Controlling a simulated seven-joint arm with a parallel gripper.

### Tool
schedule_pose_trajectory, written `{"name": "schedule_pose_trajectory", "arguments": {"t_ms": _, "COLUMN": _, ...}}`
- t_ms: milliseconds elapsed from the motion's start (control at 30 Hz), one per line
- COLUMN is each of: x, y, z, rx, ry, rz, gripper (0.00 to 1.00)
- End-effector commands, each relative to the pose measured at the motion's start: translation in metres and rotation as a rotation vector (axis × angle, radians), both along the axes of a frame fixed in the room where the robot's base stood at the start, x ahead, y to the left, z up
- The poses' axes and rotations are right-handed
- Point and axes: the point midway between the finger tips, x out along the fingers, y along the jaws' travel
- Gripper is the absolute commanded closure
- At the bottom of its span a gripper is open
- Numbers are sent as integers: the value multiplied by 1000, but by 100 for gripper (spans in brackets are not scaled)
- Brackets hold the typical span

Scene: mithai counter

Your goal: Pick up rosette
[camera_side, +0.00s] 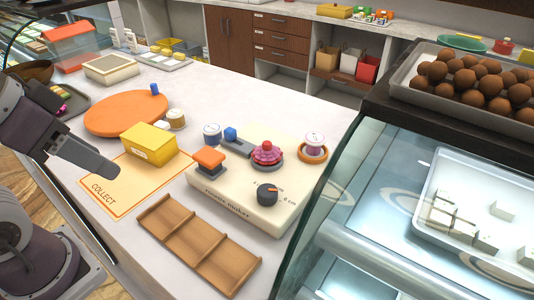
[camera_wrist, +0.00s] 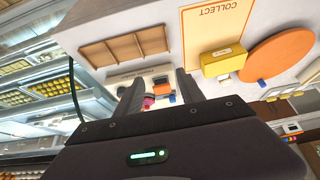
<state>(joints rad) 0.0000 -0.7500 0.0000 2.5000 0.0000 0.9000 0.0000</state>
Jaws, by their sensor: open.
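The rosette (camera_side: 267,153) is a pink-red ruffled flower on a dark round base, on the cream ribbon maker (camera_side: 218,188) in the side view. In the wrist view a small pink part of the rosette (camera_wrist: 149,102) shows near the left finger, partly hidden by my gripper body. My gripper (camera_wrist: 160,80) is open and empty, its two dark fingers apart.
A yellow box (camera_side: 149,144) stands on the mat. A wooden tray (camera_side: 198,242) lies in front; a glass case (camera_side: 345,190) stands right.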

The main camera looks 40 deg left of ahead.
Motion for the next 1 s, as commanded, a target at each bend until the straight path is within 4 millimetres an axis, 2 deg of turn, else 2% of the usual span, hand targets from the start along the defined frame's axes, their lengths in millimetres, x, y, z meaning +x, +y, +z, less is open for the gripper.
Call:
{"name": "schedule_pose_trajectory", "arguments": {"t_ms": 600, "x": 0, "y": 0, "z": 0, "rx": 1, "ry": 0, "rz": 0, "gripper": 56}}
{"name": "schedule_pose_trajectory", "arguments": {"t_ms": 667, "x": 8, "y": 5, "z": 0, "rx": 19, "ry": -10, "rz": 5, "gripper": 56}}
{"name": "schedule_pose_trajectory", "arguments": {"t_ms": 767, "x": 59, "y": 31, "z": -4, "rx": 130, "ry": -79, "rz": 12, "gripper": 56}}
{"name": "schedule_pose_trajectory", "arguments": {"t_ms": 800, "x": 90, "y": 44, "z": -7, "rx": 194, "ry": -126, "rz": -9, "gripper": 56}}
{"name": "schedule_pose_trajectory", "arguments": {"t_ms": 867, "x": 141, "y": 58, "z": -15, "rx": 273, "ry": -210, "rz": -86, "gripper": 56}}
{"name": "schedule_pose_trajectory", "arguments": {"t_ms": 900, "x": 172, "y": 59, "z": -24, "rx": 296, "ry": -268, "rz": -160, "gripper": 56}}
{"name": "schedule_pose_trajectory", "arguments": {"t_ms": 967, "x": 208, "y": 50, "z": -43, "rx": 278, "ry": -350, "rz": -292, "gripper": 56}}
{"name": "schedule_pose_trajectory", "arguments": {"t_ms": 1000, "x": 224, "y": 37, "z": -56, "rx": 232, "ry": -404, "rz": -379, "gripper": 56}}
